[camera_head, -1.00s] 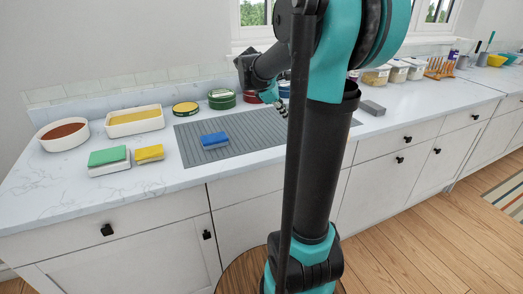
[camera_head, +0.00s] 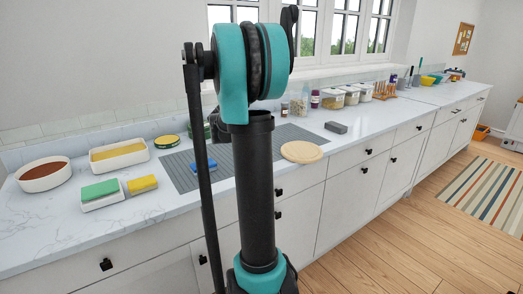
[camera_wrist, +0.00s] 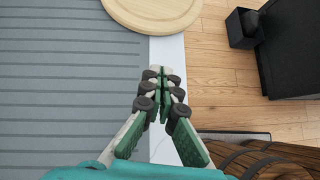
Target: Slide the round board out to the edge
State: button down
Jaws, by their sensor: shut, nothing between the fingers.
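The round board (camera_head: 302,152) is a flat disc of light wood. In the head view it lies at the front edge of the counter, right of my arm. In the wrist view the board (camera_wrist: 152,12) is cut off by the top border; its left part is over the grey ribbed mat and its right rim reaches slightly past the counter edge over the floor. My gripper (camera_wrist: 162,76) is shut and empty, just below the board in the wrist view, with a gap between them. In the head view my arm hides the gripper.
Dishes, sponges and tins stand to the left; a grey block (camera_head: 336,127), jars and containers stand behind and right of the board. Floor is open in front of the cabinets.

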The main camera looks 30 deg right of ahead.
aim_at(291, 157)
jog(key=x, duration=0.3)
jog(key=shift+d+f, duration=0.25)
jog(key=d, duration=0.3)
jog(key=shift+s+d+f, duration=0.15)
jog(key=shift+s+f, duration=0.1)
jog(key=shift+d, duration=0.6)
jog(key=shift+s+d, duration=0.15)
jog(key=shift+d, duration=1.2)
